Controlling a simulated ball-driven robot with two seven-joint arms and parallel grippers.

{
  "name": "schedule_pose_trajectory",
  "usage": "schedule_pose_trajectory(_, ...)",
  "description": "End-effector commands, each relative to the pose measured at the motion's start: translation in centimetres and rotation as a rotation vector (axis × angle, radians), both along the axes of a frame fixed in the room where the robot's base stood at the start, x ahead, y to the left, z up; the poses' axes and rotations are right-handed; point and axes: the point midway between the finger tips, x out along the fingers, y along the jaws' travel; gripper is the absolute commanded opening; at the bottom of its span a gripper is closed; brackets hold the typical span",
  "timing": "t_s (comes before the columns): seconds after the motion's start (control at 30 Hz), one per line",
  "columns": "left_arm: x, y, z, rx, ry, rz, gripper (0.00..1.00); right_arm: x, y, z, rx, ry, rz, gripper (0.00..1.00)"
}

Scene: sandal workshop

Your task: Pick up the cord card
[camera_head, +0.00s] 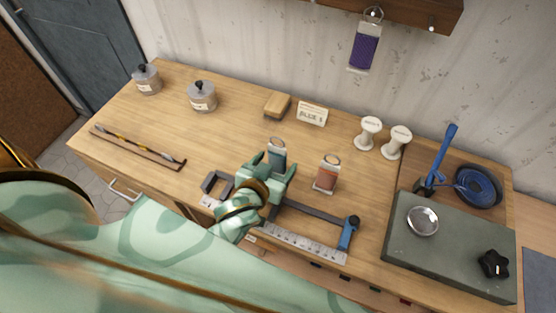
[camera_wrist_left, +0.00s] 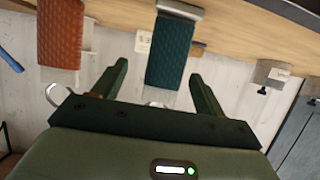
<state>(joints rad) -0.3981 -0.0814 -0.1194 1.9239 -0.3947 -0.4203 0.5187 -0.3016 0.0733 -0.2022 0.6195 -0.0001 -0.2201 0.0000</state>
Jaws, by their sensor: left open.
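A teal cord card (camera_head: 277,152) with a metal ring at its top stands on the bench, partly hidden by my left gripper in the head view. The left wrist view shows its woven face (camera_wrist_left: 170,50). My left gripper (camera_head: 273,163) is open, with its fingertips (camera_wrist_left: 158,70) on either side of the teal card in the picture; contact cannot be told. An orange cord card (camera_head: 326,177) stands to the right of it, and also shows in the wrist view (camera_wrist_left: 60,35). A purple cord card (camera_head: 364,50) hangs from a hook. My right gripper is not in view.
A clamp bar (camera_head: 312,213) and a steel ruler (camera_head: 300,244) lie along the front edge near my gripper. A wooden block (camera_head: 277,105), a sign (camera_head: 312,114) and white spools (camera_head: 369,133) stand behind. A grey box (camera_head: 450,250) is at right.

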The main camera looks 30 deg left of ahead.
Motion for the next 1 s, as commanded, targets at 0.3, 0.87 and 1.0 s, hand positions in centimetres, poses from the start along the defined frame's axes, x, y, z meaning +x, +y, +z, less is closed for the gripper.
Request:
schedule_pose_trajectory(0.3,4.1,0.9,-1.3,0.003,-0.001,-0.001,0.72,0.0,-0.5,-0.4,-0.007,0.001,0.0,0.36)
schedule_pose_trajectory(0.87,5.1,0.9,-1.7,0.002,0.0,-0.001,0.22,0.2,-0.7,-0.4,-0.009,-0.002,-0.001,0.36)
schedule_pose_trajectory(1.0,5.1,0.9,-1.7,0.001,0.0,-0.002,0.22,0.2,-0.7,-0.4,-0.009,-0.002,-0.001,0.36)
